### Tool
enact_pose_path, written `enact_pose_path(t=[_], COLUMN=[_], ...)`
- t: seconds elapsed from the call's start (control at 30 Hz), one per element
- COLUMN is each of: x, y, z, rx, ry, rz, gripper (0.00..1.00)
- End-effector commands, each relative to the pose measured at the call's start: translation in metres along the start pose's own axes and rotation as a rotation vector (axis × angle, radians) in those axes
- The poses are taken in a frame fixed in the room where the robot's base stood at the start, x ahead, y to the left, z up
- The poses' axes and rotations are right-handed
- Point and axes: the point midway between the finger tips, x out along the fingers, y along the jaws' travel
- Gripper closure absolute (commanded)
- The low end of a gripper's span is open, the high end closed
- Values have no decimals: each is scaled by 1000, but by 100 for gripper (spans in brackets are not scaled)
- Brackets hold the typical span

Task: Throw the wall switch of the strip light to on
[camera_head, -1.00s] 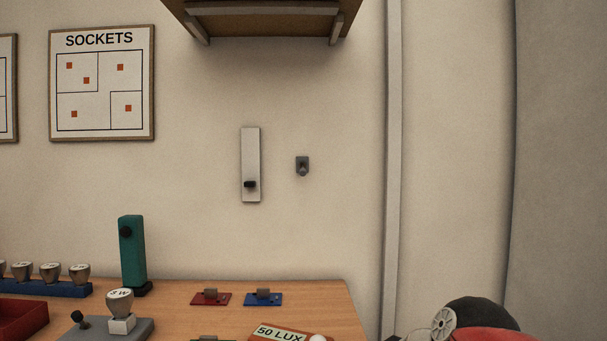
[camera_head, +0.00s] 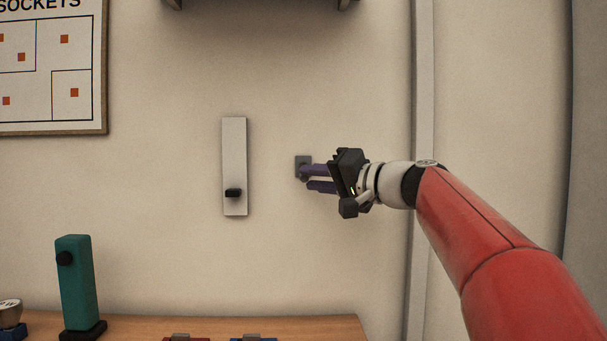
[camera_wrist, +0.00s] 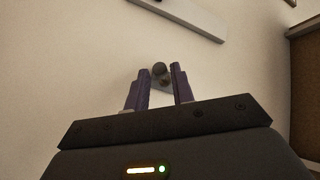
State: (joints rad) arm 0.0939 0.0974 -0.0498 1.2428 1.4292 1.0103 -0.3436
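A small grey wall switch (camera_head: 301,160) with a stubby lever is fixed to the wall right of a white vertical strip (camera_head: 234,150). It also shows in the wrist view (camera_wrist: 159,70), between and just beyond my fingertips. My gripper (camera_head: 307,178) has reached it from the right, its two purple fingers apart. It is open, with the switch's knob lying between the finger lines in the wrist view (camera_wrist: 160,78). The fingers partly cover the switch in the head view, so its lever position is hard to read. I cannot tell whether they touch it.
The white strip has a black knob (camera_head: 233,193) near its lower end. A wooden cabinet (camera_head: 262,4) hangs above. A vertical wall trunking (camera_head: 423,80) stands right. Below are a wooden bench (camera_head: 335,326) and a green post (camera_head: 76,285). The wall around the switch is clear.

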Motion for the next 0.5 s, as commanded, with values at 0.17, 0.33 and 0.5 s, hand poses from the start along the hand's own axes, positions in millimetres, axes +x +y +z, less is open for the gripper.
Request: enact_pose_path(t=[0.17,0.33,0.5], x=[24,32,32], y=[-1,-1,0], z=[0,0,1], rx=[-1,-2,-2], ry=[-2,-1,0], rz=[0,1,1], gripper=[76,76,76])
